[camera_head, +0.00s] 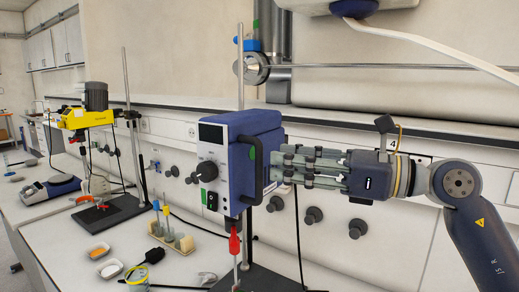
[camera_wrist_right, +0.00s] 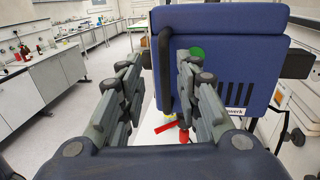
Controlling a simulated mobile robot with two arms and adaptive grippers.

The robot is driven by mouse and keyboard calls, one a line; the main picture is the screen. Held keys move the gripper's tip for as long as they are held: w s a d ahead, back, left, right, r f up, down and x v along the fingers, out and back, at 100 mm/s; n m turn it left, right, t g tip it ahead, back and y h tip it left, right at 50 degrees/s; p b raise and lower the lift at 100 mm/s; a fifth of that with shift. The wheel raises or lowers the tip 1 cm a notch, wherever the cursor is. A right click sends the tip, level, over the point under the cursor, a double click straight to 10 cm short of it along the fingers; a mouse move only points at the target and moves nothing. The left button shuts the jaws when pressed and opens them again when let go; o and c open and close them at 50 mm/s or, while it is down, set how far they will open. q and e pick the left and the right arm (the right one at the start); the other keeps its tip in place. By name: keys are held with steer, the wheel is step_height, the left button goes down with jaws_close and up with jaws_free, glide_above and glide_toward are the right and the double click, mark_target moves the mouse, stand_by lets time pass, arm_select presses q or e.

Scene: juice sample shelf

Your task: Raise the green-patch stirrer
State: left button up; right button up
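The green-patch stirrer (camera_head: 240,135) is a blue motor housing with a pale front panel, a black knob and a small green patch. It is upright on a stand rod (camera_head: 239,85), with a red-topped shaft (camera_head: 234,243) below. In the right wrist view the stirrer (camera_wrist_right: 235,75) fills the upper right, with its green patch and a black handle (camera_wrist_right: 164,80). My right gripper (camera_head: 287,166) is at the stirrer's right side. In its wrist view its fingers (camera_wrist_right: 158,75) are open, with the handle showing between them; contact cannot be told. My left gripper is not in view.
A yellow stirrer (camera_head: 86,119) stands on the bench at left, beside a blue-and-white bench device (camera_head: 50,190). Wall knobs (camera_head: 313,215) and a horizontal rod are behind.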

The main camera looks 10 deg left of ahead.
mark_target(259, 201)
steer(key=shift+w+a+p, duration=0.3)
steer(key=shift+a+p, duration=0.05)
steer(key=shift+a, duration=0.65)
steer(key=shift+w+a+p, duration=0.25)
steer(key=shift+a+p, duration=0.15)
steer(key=shift+a, duration=0.65)
steer(key=shift+w+a+p, duration=0.3)
steer(key=shift+a+p, duration=0.05)
steer(key=shift+a, duration=0.65)
steer(key=shift+w+f, duration=0.1)
steer(key=shift+c, duration=0.5)
steer(key=c, duration=0.4)
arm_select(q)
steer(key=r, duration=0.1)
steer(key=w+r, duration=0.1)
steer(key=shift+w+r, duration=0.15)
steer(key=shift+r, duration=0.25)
arm_select(e)
jaws_close()
